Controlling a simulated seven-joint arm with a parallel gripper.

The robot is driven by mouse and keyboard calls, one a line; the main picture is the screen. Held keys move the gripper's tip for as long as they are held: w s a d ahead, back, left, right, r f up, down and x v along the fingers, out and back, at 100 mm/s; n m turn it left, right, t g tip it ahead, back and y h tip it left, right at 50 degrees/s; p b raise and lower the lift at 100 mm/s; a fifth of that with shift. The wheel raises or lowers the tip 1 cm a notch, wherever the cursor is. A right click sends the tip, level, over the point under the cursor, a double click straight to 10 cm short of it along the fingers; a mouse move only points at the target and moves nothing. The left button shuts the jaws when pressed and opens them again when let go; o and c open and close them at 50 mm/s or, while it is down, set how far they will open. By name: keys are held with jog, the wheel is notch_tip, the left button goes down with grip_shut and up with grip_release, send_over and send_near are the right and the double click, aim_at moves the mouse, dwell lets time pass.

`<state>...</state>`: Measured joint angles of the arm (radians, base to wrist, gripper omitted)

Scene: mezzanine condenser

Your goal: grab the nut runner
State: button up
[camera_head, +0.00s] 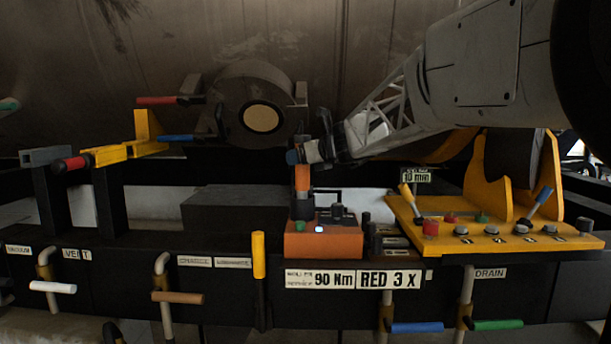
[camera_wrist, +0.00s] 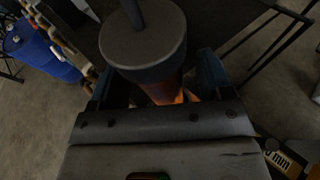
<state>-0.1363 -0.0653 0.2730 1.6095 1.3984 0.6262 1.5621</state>
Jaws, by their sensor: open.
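The nut runner (camera_head: 302,180) stands upright, an orange and dark body rising from an orange base box (camera_head: 322,245) on the dark bench. My gripper (camera_head: 300,152) comes in from the right at its upper part. In the wrist view, the nut runner's round dark grey end (camera_wrist: 145,45) with a thin shaft fills the top middle, its orange body below. My gripper's fingers (camera_wrist: 160,82) stand open on both sides of the body. Contact on either side cannot be told. The lower part of the nut runner is hidden in the wrist view.
A yellow panel (camera_head: 480,235) with knobs and levers stands on the right. A yellow upright handle (camera_head: 259,255) rises left of the base box. Signs reading "90 Nm" (camera_head: 335,280) and "RED 3 X" (camera_head: 388,281) are on the bench front. A large grey tank is behind.

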jog(key=shift+w+a+f, duration=0.1)
jog(key=shift+w+a, duration=0.1)
jog(key=shift+a, duration=0.05)
dwell(0.4)
grip_shut()
